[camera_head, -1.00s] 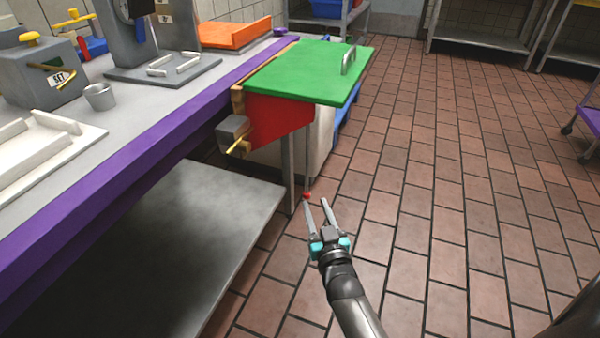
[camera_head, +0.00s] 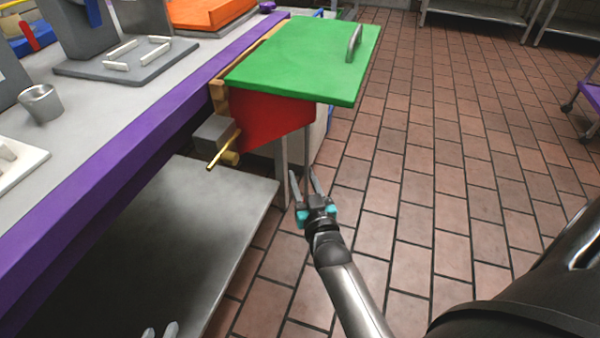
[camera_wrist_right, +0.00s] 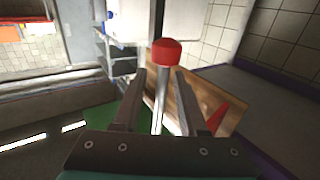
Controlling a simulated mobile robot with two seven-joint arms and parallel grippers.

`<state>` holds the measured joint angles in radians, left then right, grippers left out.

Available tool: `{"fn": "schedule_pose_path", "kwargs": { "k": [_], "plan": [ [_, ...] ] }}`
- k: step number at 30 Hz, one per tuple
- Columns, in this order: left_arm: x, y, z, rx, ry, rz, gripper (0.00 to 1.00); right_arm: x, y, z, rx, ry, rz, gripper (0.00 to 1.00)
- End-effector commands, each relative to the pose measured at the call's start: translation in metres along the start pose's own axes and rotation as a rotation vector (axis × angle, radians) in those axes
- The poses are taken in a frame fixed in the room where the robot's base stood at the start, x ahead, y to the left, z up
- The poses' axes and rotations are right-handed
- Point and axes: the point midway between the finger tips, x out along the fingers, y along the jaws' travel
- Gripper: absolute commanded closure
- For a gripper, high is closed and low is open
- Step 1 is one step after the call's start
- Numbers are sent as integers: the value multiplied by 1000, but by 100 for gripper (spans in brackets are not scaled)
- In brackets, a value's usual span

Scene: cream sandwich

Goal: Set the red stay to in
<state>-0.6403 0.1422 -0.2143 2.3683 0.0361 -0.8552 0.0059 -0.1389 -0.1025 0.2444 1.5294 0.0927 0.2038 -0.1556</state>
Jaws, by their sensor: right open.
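The red stay shows in the right wrist view as a red knob (camera_wrist_right: 167,52) on a thin metal rod, lying between the finger lines. In the head view a thin rod (camera_head: 307,150) hangs below the green leaf (camera_head: 305,60), and its lower end passes between my right fingers; the knob is hidden there. The leaf lies about level at the counter's end, above a red side panel (camera_head: 275,118). My right gripper (camera_head: 306,182) is open around the rod; I cannot tell whether it touches. My left gripper (camera_head: 160,331) shows only its parted fingertips at the bottom edge.
A brass lever (camera_head: 222,152) sticks out of a grey block (camera_head: 213,130) beside the red panel. The purple-edged counter (camera_head: 150,125) and a grey lower shelf (camera_head: 215,225) lie to the left. Tiled floor (camera_head: 440,200) is clear to the right.

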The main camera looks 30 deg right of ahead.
Motion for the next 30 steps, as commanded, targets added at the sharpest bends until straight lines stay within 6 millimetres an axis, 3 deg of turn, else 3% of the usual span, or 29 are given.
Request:
{"fn": "schedule_pose_path", "kwargs": {
  "k": [7,18,30],
  "plan": [
    [0,0,0,0,0,1,64,0,0,0,0,-1,0,58],
    [0,0,1,0,-1,1,64,0,0,0,0,-1,0,100],
    [0,0,1,0,-1,1,64,0,0,0,0,0,0,100]
  ]
}}
